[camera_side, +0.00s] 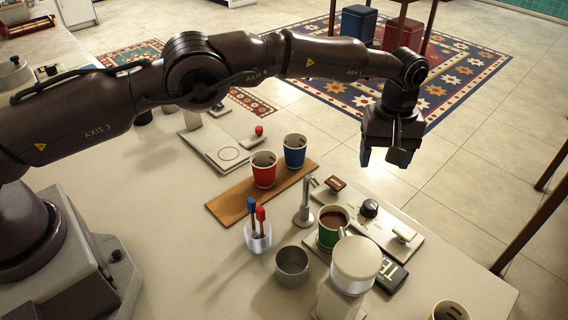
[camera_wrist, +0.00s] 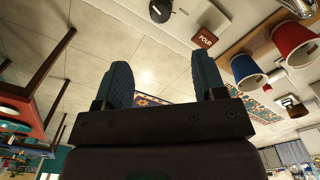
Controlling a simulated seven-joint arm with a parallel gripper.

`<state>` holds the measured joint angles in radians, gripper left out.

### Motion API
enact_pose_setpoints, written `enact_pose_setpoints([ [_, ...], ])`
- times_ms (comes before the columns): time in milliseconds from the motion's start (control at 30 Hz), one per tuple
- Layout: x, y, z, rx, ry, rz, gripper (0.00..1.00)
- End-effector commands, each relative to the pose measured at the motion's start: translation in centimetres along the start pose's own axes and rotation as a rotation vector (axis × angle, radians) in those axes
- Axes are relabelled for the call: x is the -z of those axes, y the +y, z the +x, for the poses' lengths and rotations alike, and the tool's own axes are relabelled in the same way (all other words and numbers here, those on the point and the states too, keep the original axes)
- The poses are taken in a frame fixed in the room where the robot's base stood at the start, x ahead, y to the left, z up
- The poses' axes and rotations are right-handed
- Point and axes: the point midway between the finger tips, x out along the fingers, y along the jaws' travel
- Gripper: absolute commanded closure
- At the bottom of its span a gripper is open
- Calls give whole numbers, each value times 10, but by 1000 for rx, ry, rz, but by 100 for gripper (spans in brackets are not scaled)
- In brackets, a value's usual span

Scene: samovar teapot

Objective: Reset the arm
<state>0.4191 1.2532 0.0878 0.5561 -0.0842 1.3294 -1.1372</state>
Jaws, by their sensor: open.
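My gripper (camera_side: 387,157) is in the side view at the upper right, pointing down with its fingers apart. It is empty and raised, beyond the far right edge of the counter. In the wrist view my gripper (camera_wrist: 160,75) shows two dark blue fingers spread wide with nothing between them, only floor behind. My arm stretches across the upper part of the side view from the left.
A wooden board (camera_side: 236,204) bears a red cup (camera_side: 264,170) and a blue cup (camera_side: 294,151). A green cup (camera_side: 331,228) with brown liquid stands by a control panel (camera_side: 372,225). A metal cup (camera_side: 291,266) and a clear holder (camera_side: 258,240) stand nearer. The counter's left middle is clear.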

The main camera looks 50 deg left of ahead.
Motion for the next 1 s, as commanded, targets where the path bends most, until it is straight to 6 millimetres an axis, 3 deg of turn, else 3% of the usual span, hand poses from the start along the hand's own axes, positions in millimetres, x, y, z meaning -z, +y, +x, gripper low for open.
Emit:
enact_pose_setpoints([
  [67,1,2,2,-11,7,69,36],
  [167,-2,-15,28,41,-15,199,36],
  [267,-3,-31,22,56,-28,311,36],
  [367,0,-50,1,51,-32,405,36],
  [567,4,-106,-61,16,-17,577,36],
  [800,-10,-193,-130,-42,40,735,36],
  [1000,-35,-269,-167,-82,119,822,36],
])
